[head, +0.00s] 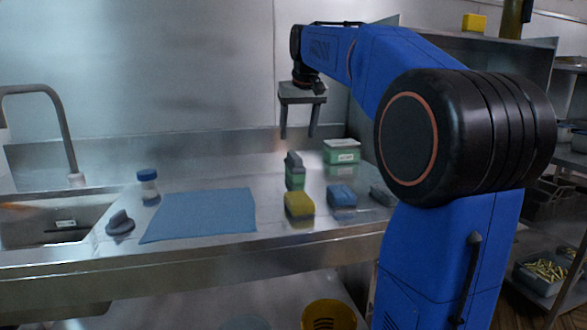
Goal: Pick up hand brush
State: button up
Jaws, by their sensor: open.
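My gripper (298,136) points down with its two fingers spread and nothing between them. It hangs above the steel counter, over the area of a grey-topped green item (295,174). A small blue-grey item with a raised grip (120,223) lies at the left, beside a blue mat, and looks like a hand brush. A grey block (382,195) lies at the right, partly hidden by my arm. At this size I cannot tell for certain which of these is the hand brush.
A yellow sponge (299,205) and a blue sponge (342,196) lie on the counter near a green-and-white box (342,152). The blue mat (200,214) is bare. A blue-capped jar (148,186) stands by the sink (60,222) and faucet (62,130). A yellow bucket (328,315) is below.

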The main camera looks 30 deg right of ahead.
aim_at(295, 155)
jog(key=x, duration=1.1)
jog(key=shift+w+d+r, duration=0.1)
jog(key=shift+w+d, duration=0.1)
jog(key=shift+f, duration=0.3)
dwell(0.3)
jog(key=shift+c, duration=0.3)
jog(key=c, duration=1.3)
jog(key=shift+o, duration=0.2)
jog(key=shift+r, duration=0.15)
